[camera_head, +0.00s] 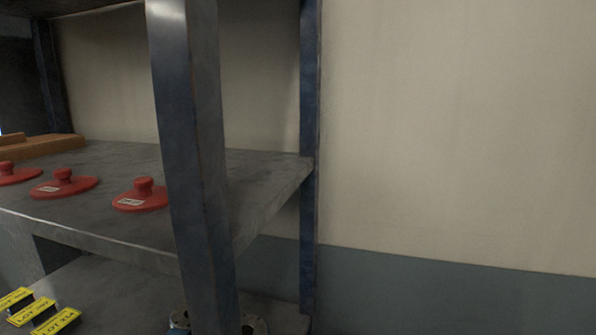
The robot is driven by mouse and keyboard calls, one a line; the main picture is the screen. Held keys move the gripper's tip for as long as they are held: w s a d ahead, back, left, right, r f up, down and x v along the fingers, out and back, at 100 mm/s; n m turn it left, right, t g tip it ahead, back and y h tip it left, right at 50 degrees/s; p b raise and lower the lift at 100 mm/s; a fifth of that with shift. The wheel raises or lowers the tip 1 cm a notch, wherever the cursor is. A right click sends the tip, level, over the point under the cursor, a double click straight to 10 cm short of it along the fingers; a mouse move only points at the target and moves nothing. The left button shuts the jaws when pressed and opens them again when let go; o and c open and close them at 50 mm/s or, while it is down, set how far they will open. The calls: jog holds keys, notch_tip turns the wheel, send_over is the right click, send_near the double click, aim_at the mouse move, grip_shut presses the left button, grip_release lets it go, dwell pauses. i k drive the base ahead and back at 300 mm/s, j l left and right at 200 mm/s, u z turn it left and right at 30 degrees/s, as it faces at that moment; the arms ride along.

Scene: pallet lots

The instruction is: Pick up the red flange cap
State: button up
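Three red flange caps lie in a row on the grey shelf (110,222), at the left of the head view. Each is a flat disc with a knob on top. The right cap (141,196) lies just left of the blue upright and carries a white label. The middle cap (64,184) also carries a white label. The left cap (15,174) is cut off by the picture's left edge. My gripper is not in view.
A blue-grey upright post (192,170) stands in front of the shelf's right part. A wooden piece (45,147) lies at the back left. Below are yellow lot tags (57,321) and a partly hidden flange (253,324). A bare wall (460,130) fills the right.

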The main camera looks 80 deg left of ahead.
aim_at(145, 196)
jog(key=u, duration=2.1)
jog(key=l+u, duration=0.1)
jog(key=u, duration=0.25)
jog(key=i+l+u, duration=0.1)
jog(key=u, duration=0.25)
jog(key=l+u, duration=0.1)
jog(key=u, duration=0.25)
jog(key=z, duration=0.9)
jog(key=j+z, duration=0.4)
jog(key=k+j+z, duration=0.15)
jog(key=z, duration=0.2)
jog(key=k+j+z, duration=0.15)
jog(key=z, duration=0.25)
jog(key=k+j+z, duration=0.15)
jog(key=j+z, duration=0.25)
jog(key=l, duration=0.1)
